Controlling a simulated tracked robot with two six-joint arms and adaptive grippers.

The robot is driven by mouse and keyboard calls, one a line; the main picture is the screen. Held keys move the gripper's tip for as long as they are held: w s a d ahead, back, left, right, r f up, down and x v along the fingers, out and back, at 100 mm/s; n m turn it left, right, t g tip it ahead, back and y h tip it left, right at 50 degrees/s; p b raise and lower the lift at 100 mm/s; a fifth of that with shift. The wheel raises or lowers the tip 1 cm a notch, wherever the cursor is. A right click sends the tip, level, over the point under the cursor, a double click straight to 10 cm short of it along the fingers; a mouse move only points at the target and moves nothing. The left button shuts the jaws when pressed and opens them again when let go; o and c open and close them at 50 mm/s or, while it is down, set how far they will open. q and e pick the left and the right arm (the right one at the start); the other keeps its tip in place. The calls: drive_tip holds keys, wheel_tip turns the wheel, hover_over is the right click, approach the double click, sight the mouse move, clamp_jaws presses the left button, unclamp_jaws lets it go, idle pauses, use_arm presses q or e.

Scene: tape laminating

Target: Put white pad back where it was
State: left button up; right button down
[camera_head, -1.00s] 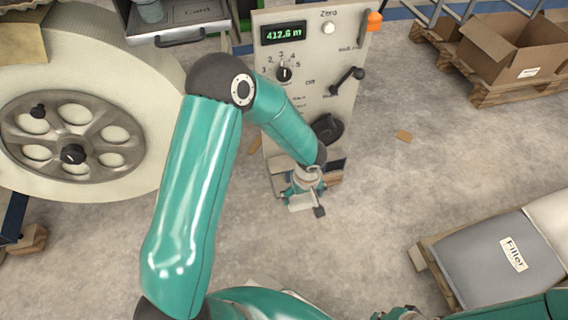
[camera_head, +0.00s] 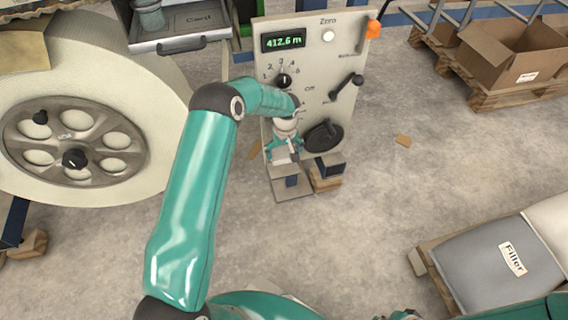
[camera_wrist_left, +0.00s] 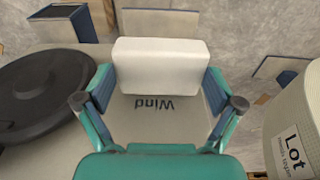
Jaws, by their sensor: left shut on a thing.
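The white pad (camera_wrist_left: 162,66) is a pale block with rounded edges, held between the two blue-lined fingers of my left gripper (camera_wrist_left: 160,88) in the left wrist view. The gripper is shut on it. Behind and below the pad is the panel face with the word "Wind" upside down. In the head view my left gripper (camera_head: 285,150) is in front of the lower part of the control panel (camera_head: 340,60), left of the black round disc. Whether the pad touches the panel cannot be told. My right gripper is not in view.
The black round disc (camera_head: 323,136) and a crank lever (camera_head: 347,86) stick out from the panel. The big cream roll (camera_head: 110,70) stands to the left. A Filler sack (camera_head: 500,262) lies at lower right. The floor between is mostly clear.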

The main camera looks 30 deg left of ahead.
sight(284, 169)
use_arm(q)
drive_tip(key=shift+f, duration=0.8)
wheel_tip(284, 169, down, 6)
drive_tip(key=b, duration=0.2)
drive_tip(key=shift+r+b, duration=0.25)
drive_tip(key=shift+b, duration=0.1)
drive_tip(key=shift+w+a+r, duration=0.1)
drive_tip(key=shift+a, duration=0.05)
drive_tip(key=o, duration=0.7)
